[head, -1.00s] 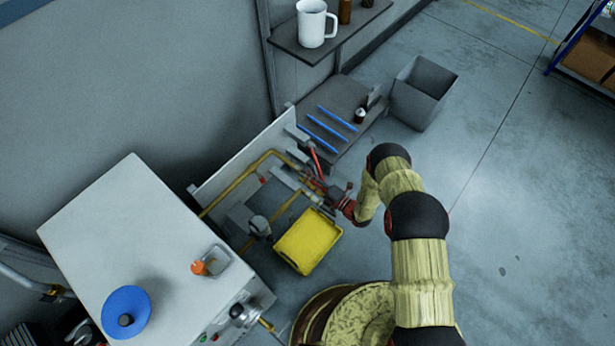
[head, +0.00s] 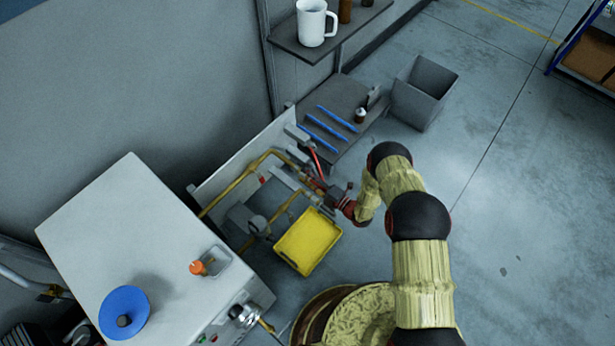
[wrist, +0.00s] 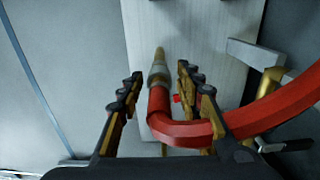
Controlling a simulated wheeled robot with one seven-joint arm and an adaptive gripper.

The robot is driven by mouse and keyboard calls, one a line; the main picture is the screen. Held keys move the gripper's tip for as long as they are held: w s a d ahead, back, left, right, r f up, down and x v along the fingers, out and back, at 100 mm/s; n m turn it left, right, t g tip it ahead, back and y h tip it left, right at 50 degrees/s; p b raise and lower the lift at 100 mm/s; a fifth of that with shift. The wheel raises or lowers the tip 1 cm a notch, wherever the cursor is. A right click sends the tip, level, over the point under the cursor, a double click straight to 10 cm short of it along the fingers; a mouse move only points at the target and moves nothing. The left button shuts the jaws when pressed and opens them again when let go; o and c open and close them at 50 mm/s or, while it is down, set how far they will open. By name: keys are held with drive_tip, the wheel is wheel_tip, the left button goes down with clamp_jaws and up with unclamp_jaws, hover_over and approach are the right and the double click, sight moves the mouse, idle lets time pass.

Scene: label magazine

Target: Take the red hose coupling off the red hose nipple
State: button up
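In the wrist view, the red hose (wrist: 215,130) bends up from the right into the hose coupling (wrist: 158,75), which has a grey collar. A brass tip, apparently the nipple (wrist: 160,54), shows just beyond the collar, in line with it. How far the two are joined cannot be told. My gripper (wrist: 160,82) is open, one finger on each side of the coupling, with visible gaps to both. In the head view, my gripper (head: 340,196) is at the pipework by the wall panel, and the red hose (head: 316,160) shows behind it. The coupling is too small to make out there.
A yellow tray (head: 308,241) is just below the pipework. Yellow pipes (head: 236,184) run along the pale panel (head: 232,166). A dark bench with blue rods (head: 325,137) stands behind, beside a grey bin (head: 424,92). A white cabinet (head: 120,225) is at left. Floor at right is clear.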

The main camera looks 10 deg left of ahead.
sight(319, 185)
drive_tip(key=shift+c, duration=1.4)
clamp_jaws()
drive_tip(key=shift+d, duration=0.1)
drive_tip(key=shift+v, duration=2.85)
drive_tip(key=shift+s, duration=0.1)
